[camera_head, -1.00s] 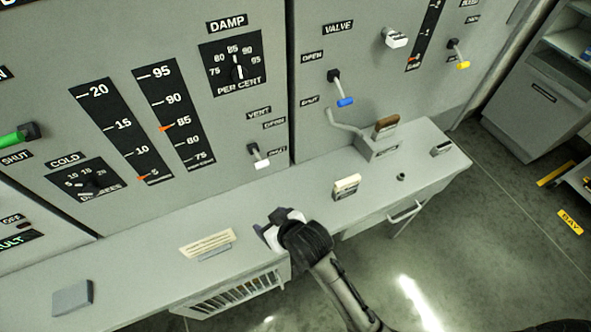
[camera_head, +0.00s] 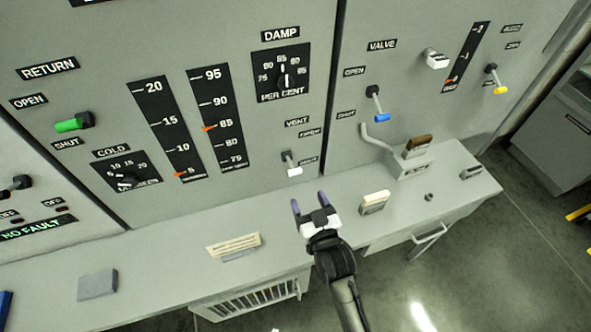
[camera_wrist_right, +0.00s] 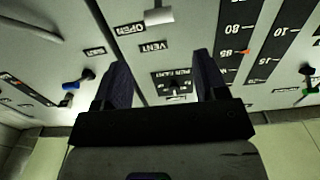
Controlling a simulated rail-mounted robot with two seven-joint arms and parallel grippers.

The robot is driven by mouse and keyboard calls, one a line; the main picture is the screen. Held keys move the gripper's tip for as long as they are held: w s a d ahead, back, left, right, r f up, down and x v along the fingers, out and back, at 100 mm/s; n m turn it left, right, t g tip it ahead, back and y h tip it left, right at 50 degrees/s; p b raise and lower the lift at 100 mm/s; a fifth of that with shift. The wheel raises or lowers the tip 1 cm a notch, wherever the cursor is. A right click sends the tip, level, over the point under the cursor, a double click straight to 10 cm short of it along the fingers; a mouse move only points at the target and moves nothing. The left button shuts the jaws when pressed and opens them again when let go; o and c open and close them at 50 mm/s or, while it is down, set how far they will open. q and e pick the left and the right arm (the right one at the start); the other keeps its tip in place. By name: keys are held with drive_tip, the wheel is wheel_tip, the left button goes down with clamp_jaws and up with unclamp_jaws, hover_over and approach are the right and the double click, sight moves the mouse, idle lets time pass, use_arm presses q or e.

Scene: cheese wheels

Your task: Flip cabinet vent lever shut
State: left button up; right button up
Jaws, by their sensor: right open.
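The vent lever (camera_head: 293,167) is a short lever with a white grip on the grey cabinet front, below the VENT label (camera_head: 297,122) and beside the OPEN and SHUT labels. In the right wrist view the white grip (camera_wrist_right: 158,15) shows at the top, upside down. My right gripper (camera_head: 309,203) is open and empty, just below and in front of the lever, apart from it. Its two dark fingers (camera_wrist_right: 160,65) frame the panel below the grip in the wrist view. My left gripper is not in view.
A shelf (camera_head: 180,270) runs under the panel, with a paper card (camera_head: 233,246), a grey block (camera_head: 97,284) and a cream-topped block (camera_head: 374,202) on it. A blue-tipped valve lever (camera_head: 381,117) and a bent pipe (camera_head: 375,138) are to the right. A green-tipped lever (camera_head: 70,125) is at left.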

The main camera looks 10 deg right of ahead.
sight(295, 172)
drive_tip(key=x, duration=0.9)
drive_tip(key=shift+x, duration=0.85)
drive_tip(key=shift+w, duration=0.2)
